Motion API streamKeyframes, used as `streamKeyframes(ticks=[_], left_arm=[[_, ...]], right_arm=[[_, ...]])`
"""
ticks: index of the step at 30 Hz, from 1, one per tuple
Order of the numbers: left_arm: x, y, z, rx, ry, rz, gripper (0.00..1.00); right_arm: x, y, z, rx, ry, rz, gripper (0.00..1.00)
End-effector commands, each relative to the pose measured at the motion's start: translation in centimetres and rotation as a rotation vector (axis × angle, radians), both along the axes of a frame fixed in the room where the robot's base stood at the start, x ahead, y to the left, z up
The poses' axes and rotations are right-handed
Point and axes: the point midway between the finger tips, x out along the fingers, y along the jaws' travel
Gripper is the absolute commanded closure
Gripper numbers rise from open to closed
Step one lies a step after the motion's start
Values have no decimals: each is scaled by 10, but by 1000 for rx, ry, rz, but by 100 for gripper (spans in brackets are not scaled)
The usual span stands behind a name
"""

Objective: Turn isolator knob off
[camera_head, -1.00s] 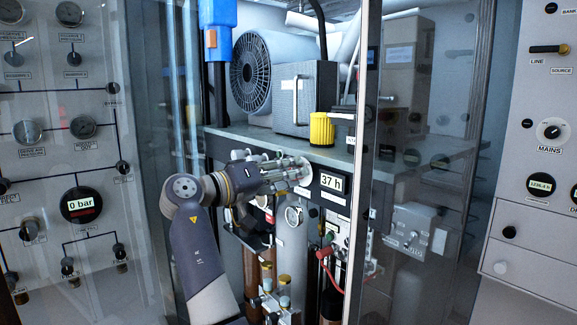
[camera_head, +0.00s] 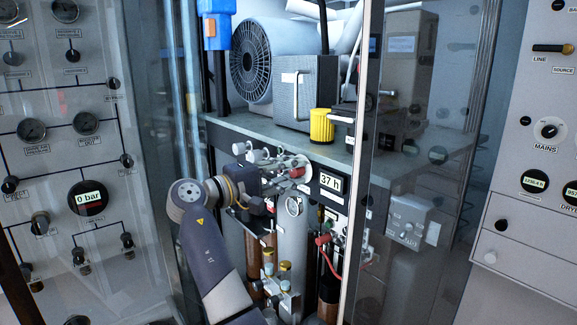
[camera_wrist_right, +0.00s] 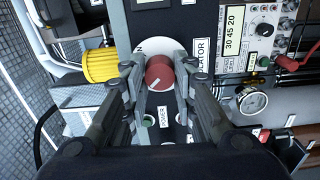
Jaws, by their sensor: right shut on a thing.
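The red isolator knob (camera_wrist_right: 159,70) sits on a round white plate (camera_wrist_right: 150,46) in the right wrist view. A white line on the knob slants toward the lower left of that view. A partly hidden label (camera_wrist_right: 201,47) stands beside it. My right gripper (camera_wrist_right: 161,76) is shut on the knob, with one finger on each side. In the head view my right gripper (camera_head: 292,172) is at the panel, left of the 37 h display (camera_head: 331,183), and mostly covers the knob. My left gripper is not in view.
A yellow cap (camera_head: 321,126) and a grey box (camera_head: 303,95) are above on the shelf. Glass doors flank the cabinet opening.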

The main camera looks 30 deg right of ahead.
Motion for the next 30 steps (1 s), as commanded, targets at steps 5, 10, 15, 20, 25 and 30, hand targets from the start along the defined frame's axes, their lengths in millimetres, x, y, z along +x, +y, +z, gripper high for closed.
streamKeyframes(ticks=[5, 10, 15, 20, 25, 30], left_arm=[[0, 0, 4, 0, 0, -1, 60], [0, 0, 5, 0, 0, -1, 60], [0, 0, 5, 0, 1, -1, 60], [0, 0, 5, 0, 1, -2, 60], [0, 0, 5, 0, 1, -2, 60], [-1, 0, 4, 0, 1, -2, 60]], right_arm=[[0, -1, 2, -6, 35, 0, 99], [0, -1, 1, -7, 45, 0, 99], [0, -1, 1, -7, 45, 0, 99], [0, -1, 1, -6, 45, -1, 68], [0, -1, 1, -5, 44, 0, 54], [0, 0, 0, -4, 44, 0, 54]])
